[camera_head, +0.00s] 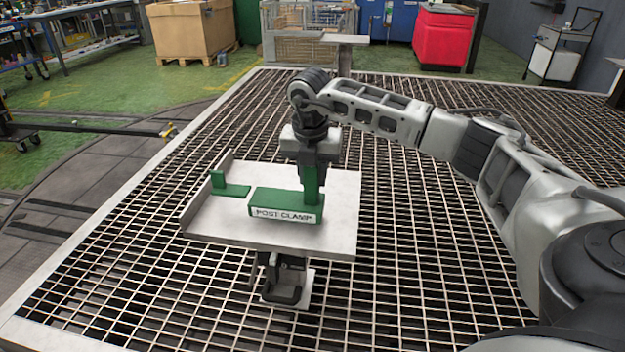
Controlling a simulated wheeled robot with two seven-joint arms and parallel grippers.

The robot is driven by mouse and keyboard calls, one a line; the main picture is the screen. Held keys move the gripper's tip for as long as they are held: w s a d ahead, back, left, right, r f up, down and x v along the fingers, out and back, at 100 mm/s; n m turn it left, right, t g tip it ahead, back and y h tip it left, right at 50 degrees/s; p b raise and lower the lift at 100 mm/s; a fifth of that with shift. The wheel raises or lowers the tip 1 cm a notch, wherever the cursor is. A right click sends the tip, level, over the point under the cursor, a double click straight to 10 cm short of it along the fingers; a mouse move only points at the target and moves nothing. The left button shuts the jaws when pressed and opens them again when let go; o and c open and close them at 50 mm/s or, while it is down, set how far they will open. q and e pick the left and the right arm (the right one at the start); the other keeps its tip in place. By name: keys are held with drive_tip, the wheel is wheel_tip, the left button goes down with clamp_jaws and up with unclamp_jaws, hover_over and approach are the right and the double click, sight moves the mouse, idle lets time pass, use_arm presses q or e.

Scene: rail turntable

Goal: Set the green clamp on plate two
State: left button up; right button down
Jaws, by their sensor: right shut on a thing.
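The green clamp (275,201) is a long block with a white "POST CLAMP" label on its front. It lies on a pale grey plate (342,215) with a raised left edge. A green upright stands at the block's right end and appears joined to it. No number shows on the plate. My left gripper is out of view.
The plate stands on a dark support (285,280) above an open metal grating (420,260). Another small raised plate (345,39) stands at the far edge. A cardboard crate (190,30) and red cabinet (443,38) are beyond. The grating around the plate is clear.

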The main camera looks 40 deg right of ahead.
drive_tip(key=shift+f, duration=0.8)
drive_tip(key=c, duration=1.1)
unclamp_jaws()
drive_tip(key=shift+f, duration=0.1)
